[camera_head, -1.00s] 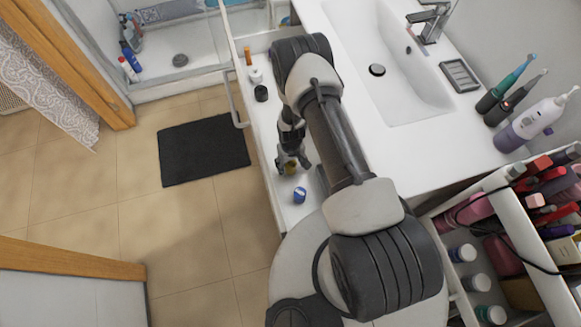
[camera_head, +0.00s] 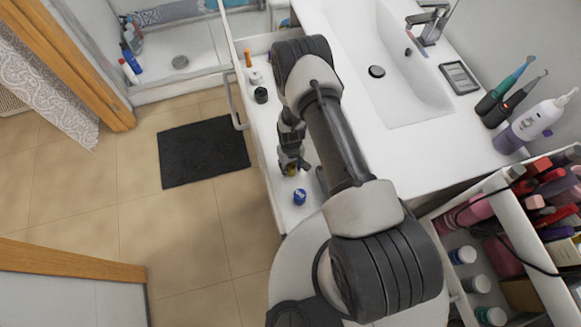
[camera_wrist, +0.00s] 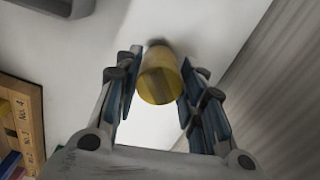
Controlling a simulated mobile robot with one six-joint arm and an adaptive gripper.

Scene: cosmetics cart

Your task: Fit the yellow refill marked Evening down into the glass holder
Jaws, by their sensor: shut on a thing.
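The yellow refill (camera_wrist: 160,80) is a short cylinder between the two fingers of my gripper (camera_wrist: 157,96) in the wrist view. In the head view, my gripper (camera_head: 292,168) points down over the white ledge beside the sink, and a little yellow (camera_head: 291,170) shows at its fingertips. My gripper is shut on the refill, low over or at the ledge surface; I cannot tell whether they touch. The marking Evening is not readable. I cannot make out the glass holder for certain in either view.
A blue-topped pot (camera_head: 299,197) stands close to my gripper. A black pot (camera_head: 261,95), a pale pot (camera_head: 255,78) and an orange stick (camera_head: 248,58) stand farther back on the ledge. A wooden box (camera_wrist: 22,120) is at the wrist view's left.

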